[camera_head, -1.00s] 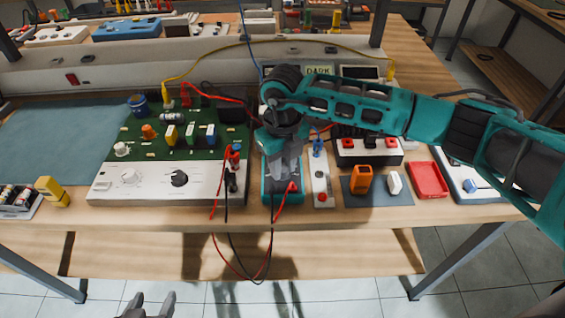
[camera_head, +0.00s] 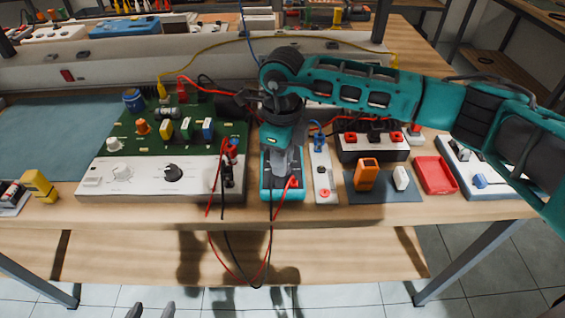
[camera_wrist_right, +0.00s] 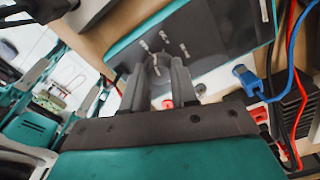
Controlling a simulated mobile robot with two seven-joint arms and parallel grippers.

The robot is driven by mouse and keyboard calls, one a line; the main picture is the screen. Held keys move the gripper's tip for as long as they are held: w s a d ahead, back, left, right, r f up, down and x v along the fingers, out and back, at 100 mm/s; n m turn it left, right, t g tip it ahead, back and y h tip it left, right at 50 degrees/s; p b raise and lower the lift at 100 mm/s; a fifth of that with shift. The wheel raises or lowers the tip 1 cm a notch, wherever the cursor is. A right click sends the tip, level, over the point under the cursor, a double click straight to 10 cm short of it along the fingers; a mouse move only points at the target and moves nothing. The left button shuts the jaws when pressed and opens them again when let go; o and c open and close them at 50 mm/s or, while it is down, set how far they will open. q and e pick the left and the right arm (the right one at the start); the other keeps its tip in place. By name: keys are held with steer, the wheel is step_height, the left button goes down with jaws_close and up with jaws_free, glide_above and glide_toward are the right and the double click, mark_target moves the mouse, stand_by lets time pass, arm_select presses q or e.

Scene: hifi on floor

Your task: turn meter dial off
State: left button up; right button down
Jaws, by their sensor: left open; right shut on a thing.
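The teal and dark grey meter (camera_head: 268,193) lies on the bench, with red and black leads plugged into its near end. My right gripper (camera_head: 284,160) reaches down over the meter and hides most of its face in the head view. In the right wrist view the meter's dark face (camera_wrist_right: 215,35) shows white markings, and my right gripper (camera_wrist_right: 157,72) is shut on the dial (camera_wrist_right: 155,66) between its fingers. The dial is mostly hidden, so its setting cannot be read. My left gripper (camera_head: 152,311) is open at the bottom edge, away from the bench.
A green circuit board with a white knob panel (camera_head: 145,178) stands left of the meter. A white strip with a red button (camera_head: 323,180) is close on its right. An orange holder (camera_head: 366,173) and red tray (camera_head: 434,174) lie farther right. Loose leads hang over the front edge.

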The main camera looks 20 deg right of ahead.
steer(key=shift+n+b, duration=0.6)
steer(key=shift+n, duration=0.7)
steer(key=c, duration=0.9)
jaws_free()
steer(key=shift+o, duration=0.2)
steer(key=shift+r, duration=0.1)
step_height(320, 180, up, 13)
